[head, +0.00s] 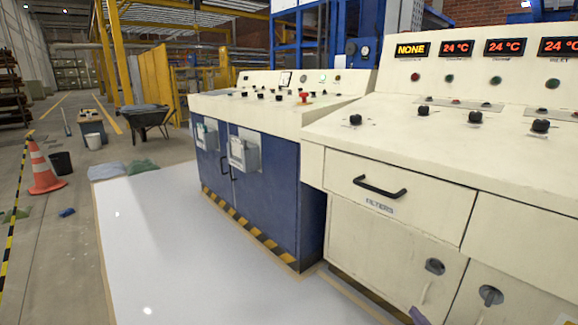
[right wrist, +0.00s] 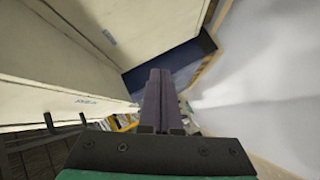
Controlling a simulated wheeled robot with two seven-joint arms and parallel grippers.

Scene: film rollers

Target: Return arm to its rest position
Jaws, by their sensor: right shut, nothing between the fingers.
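My right gripper (head: 419,316) shows only as a purple fingertip at the bottom edge of the head view, in front of the lower cabinet doors of the cream console (head: 335,245). In the right wrist view its two purple fingers (right wrist: 159,90) lie together, shut, with nothing between them. It appears apart from the console. My left gripper is not in the head view.
The console has a drawer (head: 400,195) labelled FILTERS with a black handle (head: 379,187); it looks closed. A blue cabinet (head: 262,185) stands beyond. A traffic cone (head: 42,170) and a wheelbarrow (head: 144,119) stand at left. The pale floor (head: 165,250) before the cabinets is clear.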

